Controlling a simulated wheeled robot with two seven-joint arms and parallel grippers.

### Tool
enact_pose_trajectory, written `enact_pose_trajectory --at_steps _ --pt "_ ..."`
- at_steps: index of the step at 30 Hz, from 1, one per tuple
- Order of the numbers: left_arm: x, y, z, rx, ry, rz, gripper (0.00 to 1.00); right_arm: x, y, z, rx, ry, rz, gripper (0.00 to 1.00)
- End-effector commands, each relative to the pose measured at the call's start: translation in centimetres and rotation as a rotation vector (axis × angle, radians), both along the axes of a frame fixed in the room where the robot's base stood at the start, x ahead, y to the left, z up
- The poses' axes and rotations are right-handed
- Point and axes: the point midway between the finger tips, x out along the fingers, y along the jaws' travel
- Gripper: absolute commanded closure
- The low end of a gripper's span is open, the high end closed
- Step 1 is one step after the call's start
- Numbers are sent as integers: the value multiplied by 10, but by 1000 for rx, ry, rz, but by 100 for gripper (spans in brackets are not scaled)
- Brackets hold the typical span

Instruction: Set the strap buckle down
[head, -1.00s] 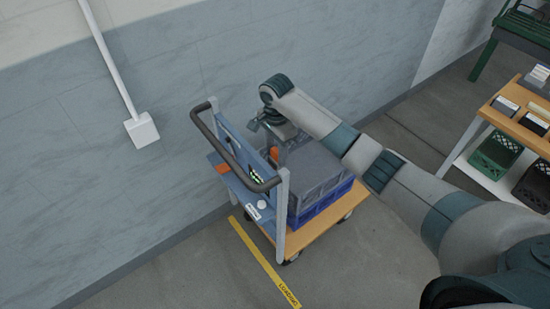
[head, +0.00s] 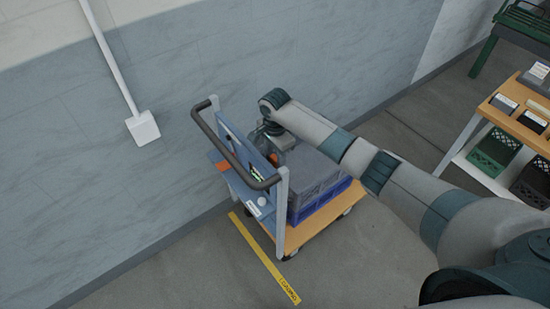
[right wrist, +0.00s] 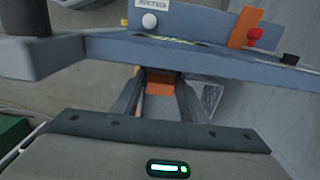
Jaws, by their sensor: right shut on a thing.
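The strap buckle appears to be the orange piece (right wrist: 160,88) between the two dark fingers of my right gripper (right wrist: 160,78) in the right wrist view. The gripper is shut on it. In the head view, my right gripper (head: 272,147) is low behind the blue upright panel of the cart (head: 262,164), beside the grey crate. A bit of orange (head: 273,159) shows there at the panel's edge. Whether the buckle touches anything under it is hidden. My left gripper is not in view.
A grey crate (head: 315,172) sits on a blue crate (head: 325,202) on the cart's wooden deck (head: 311,231). The cart's dark handle (head: 228,150) rises beside the panel. A wall stands behind. A table with bins (head: 522,118) is at right.

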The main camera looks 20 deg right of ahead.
Motion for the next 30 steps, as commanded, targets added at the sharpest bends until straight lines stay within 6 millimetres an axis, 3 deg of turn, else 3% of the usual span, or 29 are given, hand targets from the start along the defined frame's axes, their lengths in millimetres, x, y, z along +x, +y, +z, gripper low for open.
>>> enact_pose_trajectory --at_steps 7,8,10,23,30 --pt "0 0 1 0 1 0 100 0 0 -2 0 0 0 86" --pt "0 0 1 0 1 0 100 0 0 -3 0 0 0 59" --pt "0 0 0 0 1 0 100 0 0 -2 -1 0 0 43" --pt "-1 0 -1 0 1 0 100 1 0 1 0 -1 0 43" --pt "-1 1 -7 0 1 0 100 1 0 24 2 -3 1 43"
